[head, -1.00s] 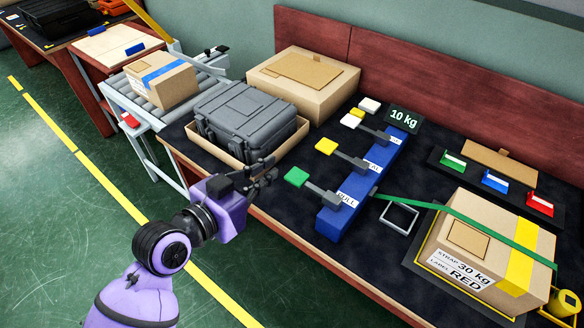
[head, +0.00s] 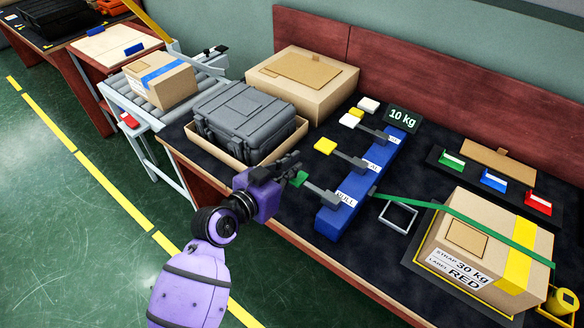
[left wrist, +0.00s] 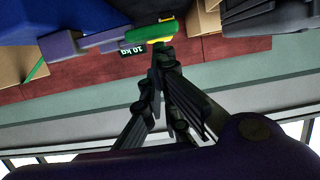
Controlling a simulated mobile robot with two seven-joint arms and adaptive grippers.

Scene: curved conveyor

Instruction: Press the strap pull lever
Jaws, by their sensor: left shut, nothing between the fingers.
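The strap pull lever is a grey arm (head: 321,194) with a green end pad (head: 299,179), sticking out from the blue lever block (head: 335,205) beside the "PULL" label. My left gripper (head: 290,166) is shut and empty, right by the green pad in the head view and partly covering it. I cannot tell whether the fingers touch it. In the left wrist view the shut fingers (left wrist: 164,60) point toward the green pad (left wrist: 163,31), with the grey lever arm beside it. My right gripper is not in view.
Two more levers, with yellow (head: 325,146) and white (head: 349,120) pads, stand farther along the block. A grey case (head: 240,118) in an open carton lies left of the gripper. A strapped box (head: 465,238) stands at the right, its green strap running toward the block.

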